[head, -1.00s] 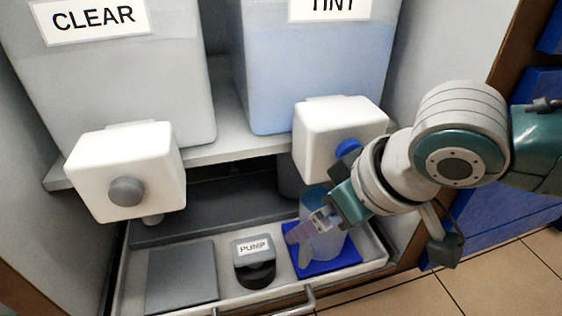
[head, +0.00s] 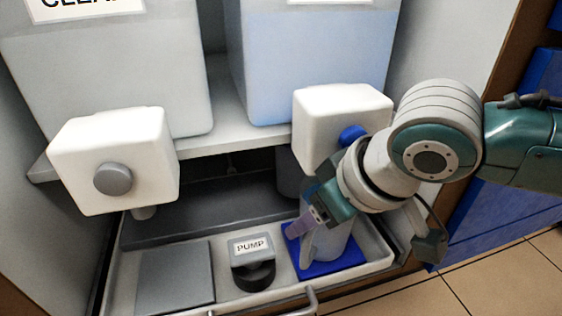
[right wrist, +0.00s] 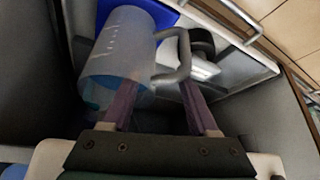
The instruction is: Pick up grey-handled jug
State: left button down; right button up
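The jug (head: 335,240) is translucent and pale blue, and stands upright on the blue mat (head: 345,264) in the tray. Its grey handle (right wrist: 183,62) shows in the right wrist view, sticking out from the jug body (right wrist: 122,50). My right gripper (right wrist: 160,90) is open, with its two purple fingers apart. The handle's end lies between the fingertips or just beyond them, and I cannot tell whether they touch. In the head view my right gripper (head: 303,226) is low beside the jug and covers part of it. My left gripper is not in view.
The tint tank (head: 310,60) with its white tap box (head: 335,118) and blue knob (head: 353,136) is just above my gripper. The clear tank (head: 110,70) has a grey-knobbed box (head: 112,160). A pump button (head: 252,262) and a grey plate (head: 175,278) are in the tray (head: 380,245).

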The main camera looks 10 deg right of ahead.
jog(key=shift+d, duration=0.1)
grip_shut()
dwell(0.7)
